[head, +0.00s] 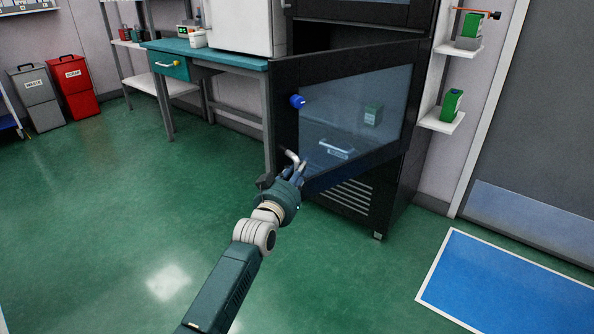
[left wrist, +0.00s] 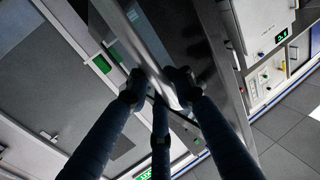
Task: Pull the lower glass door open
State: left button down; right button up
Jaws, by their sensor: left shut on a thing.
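The lower glass door (head: 355,100) has a black frame and a bluish pane. It stands partly open from the dark cabinet (head: 385,205), its free edge at the left and its right side by the cabinet. A metal handle (head: 292,157) is at the door's lower left. My left gripper (head: 298,172) is shut on this handle. In the left wrist view the fingers of my left gripper (left wrist: 156,88) close around the shiny handle bar (left wrist: 150,48); they hide part of it. My right gripper is in neither view.
A blue knob (head: 297,101) sits on the door frame. A teal-topped bench (head: 190,47) stands to the left. Wall shelves (head: 443,122) with green boxes are at the right. A blue floor mat (head: 510,285) lies front right. The green floor (head: 100,210) at left is clear.

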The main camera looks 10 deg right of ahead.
pick_arm(q)
jog(key=shift+w+a+f, duration=0.1)
jog(key=shift+a+f, duration=0.05)
jog(key=shift+a, duration=0.1)
jog(key=c, duration=1.9)
grip_release()
jog(key=shift+o, duration=0.2)
jog(key=shift+a, duration=0.15)
jog(key=v, duration=1.2)
